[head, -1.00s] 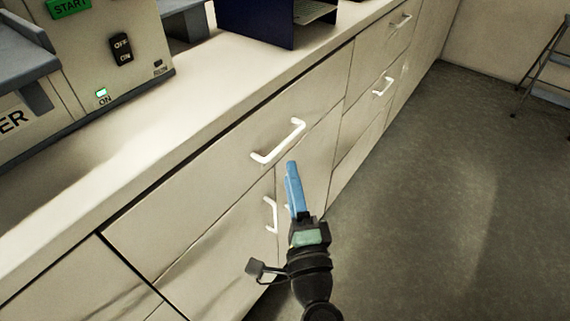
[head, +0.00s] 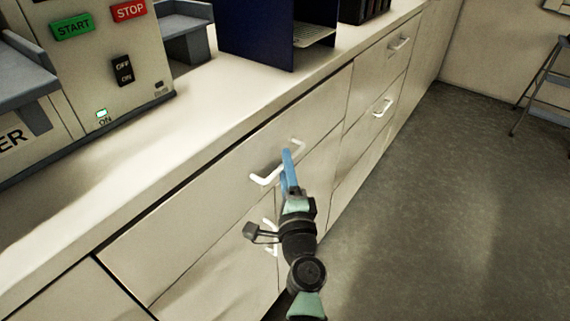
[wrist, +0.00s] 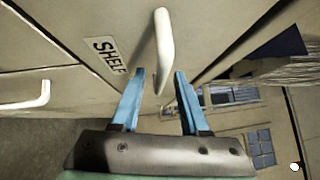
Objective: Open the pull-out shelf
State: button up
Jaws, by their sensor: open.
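The pull-out shelf (head: 190,205) is a wide pale front under the worktop, flush with its neighbours. Its white bar handle (head: 265,178) is partly hidden behind my gripper (head: 288,155) in the head view. In the wrist view, the handle (wrist: 165,35) lies ahead, with its near end between the two blue fingertips. My gripper (wrist: 160,75) is open there, with a finger on each side of that end. I cannot tell whether either finger touches it. A "SHELF" label (wrist: 106,55) shows beside the handle.
Another white handle (wrist: 28,98) is on the front below. More handled drawers (head: 385,107) run along to the right. A machine with START and STOP buttons (head: 100,60) and a dark blue box (head: 255,35) stand on the worktop (head: 150,150). The grey floor (head: 440,210) is free to the right.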

jog(key=shift+w+a+r, duration=0.1)
jog(key=shift+w, duration=0.35)
grip_shut()
dwell(1.2)
